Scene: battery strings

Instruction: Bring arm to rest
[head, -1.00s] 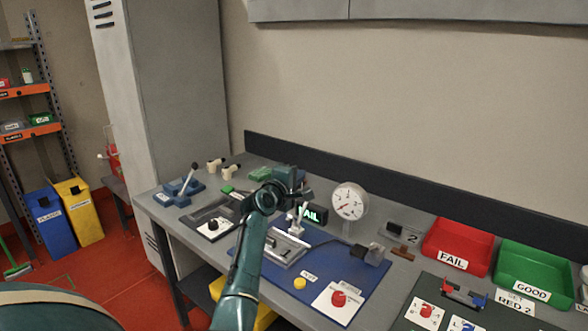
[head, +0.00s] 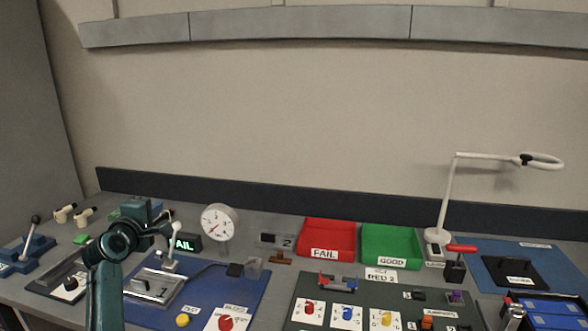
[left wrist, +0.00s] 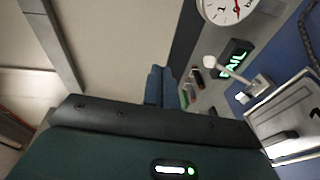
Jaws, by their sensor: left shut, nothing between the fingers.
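My left arm comes up from the bottom left of the head view, in teal and black. Its left gripper (head: 140,209) is above the left part of the workbench (head: 275,280), left of the lit FAIL display (head: 187,243). In the left wrist view, the blue fingers (left wrist: 162,86) are together with nothing between them. The fingertips are hard to make out in the head view. My right gripper is in neither view.
Near my left arm are a round gauge (head: 220,222), a lever fixture (head: 155,286) on a blue mat and a blue lever press (head: 30,248). Red (head: 328,238) and green (head: 391,246) bins and a white ring lamp (head: 450,195) stand farther right. The air above the bench's right side is clear.

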